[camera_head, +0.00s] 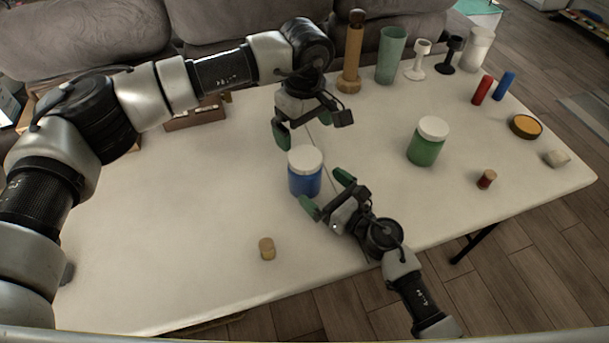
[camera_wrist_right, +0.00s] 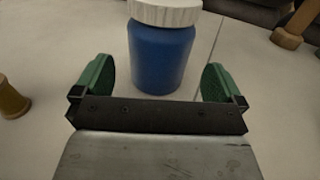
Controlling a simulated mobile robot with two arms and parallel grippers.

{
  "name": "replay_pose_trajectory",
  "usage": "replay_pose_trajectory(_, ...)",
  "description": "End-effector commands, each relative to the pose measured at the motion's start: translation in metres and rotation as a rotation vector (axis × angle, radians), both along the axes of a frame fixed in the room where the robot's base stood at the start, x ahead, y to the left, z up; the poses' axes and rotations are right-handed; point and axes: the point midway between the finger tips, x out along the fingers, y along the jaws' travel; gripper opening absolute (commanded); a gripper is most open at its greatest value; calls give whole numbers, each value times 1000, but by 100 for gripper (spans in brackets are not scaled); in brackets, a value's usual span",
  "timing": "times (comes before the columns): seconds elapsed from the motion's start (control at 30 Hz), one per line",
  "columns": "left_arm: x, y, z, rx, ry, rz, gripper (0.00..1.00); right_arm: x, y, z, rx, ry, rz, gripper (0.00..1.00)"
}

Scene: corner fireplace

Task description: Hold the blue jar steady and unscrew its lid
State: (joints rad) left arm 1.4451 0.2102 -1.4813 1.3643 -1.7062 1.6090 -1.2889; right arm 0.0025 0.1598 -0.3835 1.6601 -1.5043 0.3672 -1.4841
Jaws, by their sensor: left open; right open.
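The blue jar (camera_head: 304,183) stands upright on the white table with its white lid (camera_head: 305,158) on top. In the right wrist view the jar (camera_wrist_right: 160,58) is straight ahead, just beyond the fingertips, and the lid (camera_wrist_right: 165,12) is partly cut off by the top edge. My left gripper (camera_head: 308,130) is open and empty, above and behind the jar. My right gripper (camera_head: 326,191) is open, low in front of the jar, with its green finger pads (camera_wrist_right: 158,82) on either side of the line to it. Nothing is between its fingers.
A green jar with a white lid (camera_head: 427,143) stands to the right. A cork-like piece (camera_head: 267,249) lies at the front, and a small brown cylinder (camera_head: 487,179) at the right. A wooden bottle (camera_head: 352,55), a green cup (camera_head: 391,56) and goblets stand at the back.

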Motion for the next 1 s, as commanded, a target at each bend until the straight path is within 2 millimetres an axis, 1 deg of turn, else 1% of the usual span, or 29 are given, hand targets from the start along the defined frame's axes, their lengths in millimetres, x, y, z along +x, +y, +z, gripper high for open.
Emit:
replay_pose_trajectory(0.03, 0, 0, 0, -1, 1, 0, 100, 8, 7, 1, 2, -1, 0, 100)
replay_pose_trajectory(0.1, 0, 0, 0, -1, 0, 0, 100, 17, 16, 1, 3, 0, 0, 100)
replay_pose_trajectory(0.3, 0, -1, 0, -2, 1, 0, 100, 35, 33, 1, 3, 0, -1, 100)
replay_pose_trajectory(0.47, 0, -1, 0, -3, 2, 0, 100, 40, 38, 0, 3, 1, 0, 100)
replay_pose_trajectory(0.73, -1, -1, 0, -3, 2, 0, 100, 41, 39, 0, 2, 1, 0, 100)
replay_pose_trajectory(1.0, -1, -1, 0, -3, 2, 0, 100, 41, 39, 0, 1, 1, -1, 59)
